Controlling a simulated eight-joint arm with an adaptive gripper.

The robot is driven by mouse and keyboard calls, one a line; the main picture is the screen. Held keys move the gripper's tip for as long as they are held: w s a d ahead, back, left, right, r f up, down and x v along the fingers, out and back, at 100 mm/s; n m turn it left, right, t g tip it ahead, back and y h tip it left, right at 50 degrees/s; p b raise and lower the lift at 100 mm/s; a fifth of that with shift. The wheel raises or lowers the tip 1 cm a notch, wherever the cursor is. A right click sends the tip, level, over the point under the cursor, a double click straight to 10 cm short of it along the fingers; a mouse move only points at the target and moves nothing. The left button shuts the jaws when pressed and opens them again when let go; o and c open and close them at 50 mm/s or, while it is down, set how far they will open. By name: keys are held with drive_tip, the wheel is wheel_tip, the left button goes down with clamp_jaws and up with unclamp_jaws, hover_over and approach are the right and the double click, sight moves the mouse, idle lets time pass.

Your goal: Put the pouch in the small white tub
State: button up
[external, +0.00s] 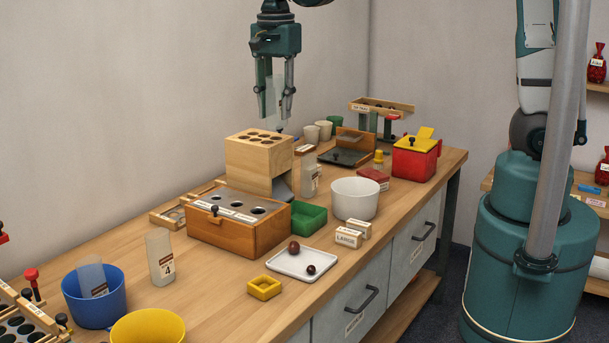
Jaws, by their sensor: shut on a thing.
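My gripper (275,112) is high above the table, over the wooden block with holes, fingers pointing down. It is shut on a pale translucent pouch (274,92), which shows between the fingers. The white tub (355,202) stands on the table to the right of and below my gripper, beside the green tray; no pouch shows in it, though its floor is partly hidden. Other similar pouches stand on the table: one marked 4 (160,260) at the left, and one (309,178) by the wooden block. Another pouch (93,278) leans in the blue tub (95,308).
The tall wooden block (258,157) and brown box with holes (238,226) stand mid-table. A green tray (308,218), label blocks (350,236) and white plate with two chestnuts (285,265) lie near the white tub. A red box (414,163) stands farther right.

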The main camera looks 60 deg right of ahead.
sight(355, 191)
drive_tip(key=s+d+p, duration=0.1)
drive_tip(key=s+d, duration=0.3)
drive_tip(key=d, duration=0.3)
drive_tip(key=s+d+f, duration=0.1)
drive_tip(key=s+d, duration=0.3)
drive_tip(key=d, duration=0.3)
drive_tip(key=s+d+p, duration=0.1)
drive_tip(key=s+d, duration=0.3)
drive_tip(key=d, duration=0.3)
wheel_tip(355, 191, down, 11)
drive_tip(key=shift+w, duration=0.2)
drive_tip(key=shift+f+b, duration=5.1)
drive_tip(key=shift+f, duration=2.7)
drive_tip(key=o, duration=0.9)
